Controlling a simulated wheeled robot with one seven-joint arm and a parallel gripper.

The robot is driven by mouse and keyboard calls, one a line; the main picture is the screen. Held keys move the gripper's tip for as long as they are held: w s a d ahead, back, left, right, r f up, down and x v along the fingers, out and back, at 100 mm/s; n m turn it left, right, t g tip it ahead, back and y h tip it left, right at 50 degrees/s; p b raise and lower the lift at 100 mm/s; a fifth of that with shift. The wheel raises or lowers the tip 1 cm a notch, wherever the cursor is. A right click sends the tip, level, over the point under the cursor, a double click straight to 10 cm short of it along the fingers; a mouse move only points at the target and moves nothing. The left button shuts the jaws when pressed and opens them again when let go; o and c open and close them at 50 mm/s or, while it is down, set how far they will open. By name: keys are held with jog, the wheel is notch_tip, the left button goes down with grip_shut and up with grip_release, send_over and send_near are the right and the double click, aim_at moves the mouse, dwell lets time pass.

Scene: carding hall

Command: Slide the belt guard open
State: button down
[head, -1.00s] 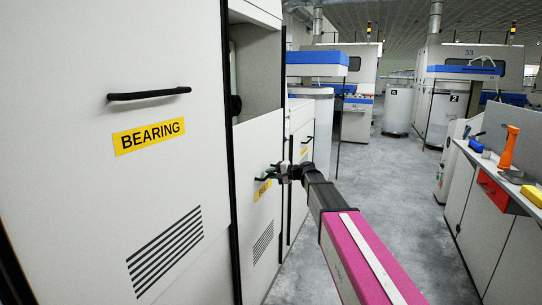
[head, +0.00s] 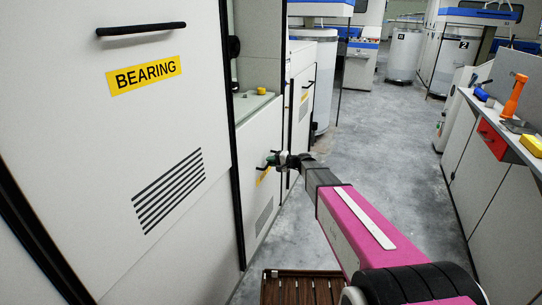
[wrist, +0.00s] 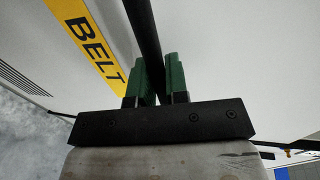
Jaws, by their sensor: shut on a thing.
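The belt guard (head: 262,135) is a pale sliding panel with a yellow label, in the middle left of the head view. An open recess shows above its top edge. My gripper (head: 274,160) is at its front, reaching in from the right. In the wrist view my gripper (wrist: 154,82) has its green fingers shut on the guard's black bar handle (wrist: 145,35), one on each side. The yellow BELT label (wrist: 88,42) lies beside the handle. In the head view the handle is mostly hidden by my gripper.
A BEARING panel (head: 125,130) with its own black handle (head: 141,29) stands at the left. A slatted wooden platform (head: 300,291) lies on the floor below. The aisle floor between is clear.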

jog(key=shift+f, duration=0.25)
jog(key=c, duration=1.1)
grip_release()
jog(key=shift+c, duration=0.2)
jog(key=shift+d, duration=0.1)
jog(key=v, duration=1)
jog(key=shift+d, duration=0.35)
jog(key=shift+s, duration=0.1)
